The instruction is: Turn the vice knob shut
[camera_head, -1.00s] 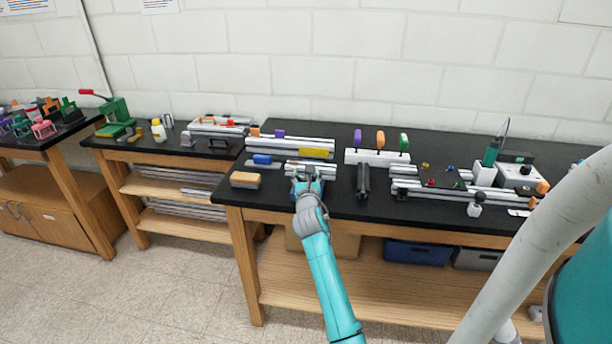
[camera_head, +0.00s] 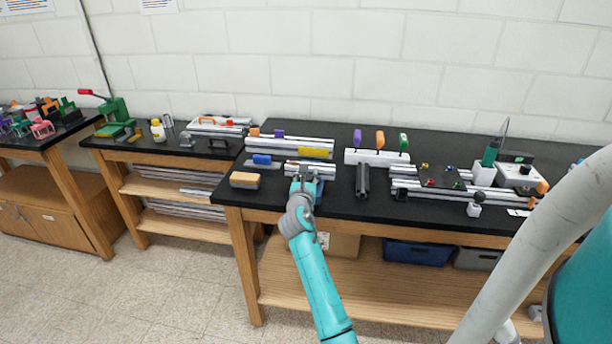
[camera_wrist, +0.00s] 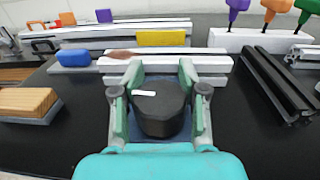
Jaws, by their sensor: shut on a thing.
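The vice knob (camera_wrist: 159,108) is a dark, rounded, lobed knob with a short white mark on its top. In the wrist view it sits between the two fingers of my gripper (camera_wrist: 160,100), which are shut on it from both sides. In the head view my gripper (camera_head: 305,180) is at the front edge of the black-topped bench and covers the knob. Part of the vice's blue body (camera_wrist: 134,128) shows below and around the knob in the wrist view; the rest of the vice is hidden.
A wooden block (camera_wrist: 28,102) lies left of my gripper and a blue block (camera_wrist: 73,58) lies behind it. A black rail (camera_wrist: 280,80) stands close on the right. Aluminium profiles with a yellow block (camera_wrist: 160,38) lie behind. The black bench top (camera_head: 330,205) is bare between them.

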